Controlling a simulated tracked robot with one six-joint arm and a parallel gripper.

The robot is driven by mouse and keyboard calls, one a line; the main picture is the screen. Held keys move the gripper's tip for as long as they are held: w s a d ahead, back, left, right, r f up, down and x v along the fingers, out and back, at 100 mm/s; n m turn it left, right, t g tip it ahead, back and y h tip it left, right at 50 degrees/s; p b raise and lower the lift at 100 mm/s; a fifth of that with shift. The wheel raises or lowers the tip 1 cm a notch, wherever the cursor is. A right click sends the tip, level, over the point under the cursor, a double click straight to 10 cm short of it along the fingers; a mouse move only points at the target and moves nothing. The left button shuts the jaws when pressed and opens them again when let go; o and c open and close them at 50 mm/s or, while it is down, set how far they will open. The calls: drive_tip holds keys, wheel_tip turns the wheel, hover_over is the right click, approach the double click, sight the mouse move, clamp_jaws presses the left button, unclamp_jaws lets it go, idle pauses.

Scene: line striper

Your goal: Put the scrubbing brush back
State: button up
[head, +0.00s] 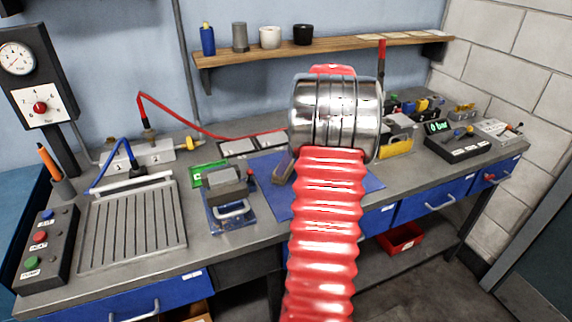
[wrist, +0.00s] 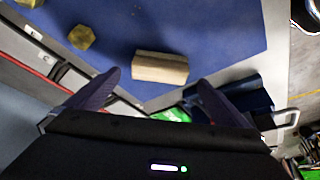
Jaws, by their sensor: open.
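The scrubbing brush (wrist: 160,67), a pale wooden block with its bristles not clearly visible, lies on the blue mat (wrist: 215,25) in the wrist view. My gripper (wrist: 158,77) is open, one dark finger to each side of the brush in the picture. It holds nothing, and I cannot tell the height between fingers and brush. In the head view my arm hides the gripper.
A blue-based device with a grey block (head: 228,190) stands left of the mat. Further left are a ribbed tray (head: 132,225) and a button box (head: 46,240). A shelf (head: 350,46) with cups runs along the wall. Yellowish pieces (wrist: 82,37) lie near the brush.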

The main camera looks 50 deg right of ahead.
drive_tip(key=v, duration=0.6)
drive_tip(key=shift+s+r, duration=0.1)
drive_tip(key=shift+r, duration=0.05)
idle(0.5)
drive_tip(key=shift+m+g+h, duration=0.3)
drive_tip(key=shift+m+h, duration=0.2)
drive_tip(key=shift+m, duration=0.1)
drive_tip(key=w+a+r, duration=0.1)
drive_tip(key=a+r, duration=0.1)
drive_tip(key=a, duration=0.7)
drive_tip(key=w+a+r, duration=0.2)
drive_tip(key=a, duration=0.7)
drive_tip(key=w+a+r, duration=0.1)
drive_tip(key=a+r, duration=0.2)
drive_tip(key=a, duration=0.6)
drive_tip(key=shift+w+a, duration=0.25)
drive_tip(key=shift+a, duration=0.05)
drive_tip(key=s+a+f, duration=0.1)
drive_tip(key=s+a, duration=0.3)
drive_tip(key=a, duration=0.3)
drive_tip(key=s+a+f+m+t, duration=0.1)
drive_tip(key=s+a, duration=0.4)
drive_tip(key=a, duration=0.3)
drive_tip(key=s+a+f, duration=0.2)
drive_tip(key=s+a, duration=0.2)
drive_tip(key=a, duration=0.4)
drive_tip(key=shift+s+m+t, duration=0.25)
drive_tip(key=shift+m+t, duration=0.05)
drive_tip(key=shift+t, duration=0.1)
drive_tip(key=shift+a, duration=0.1)
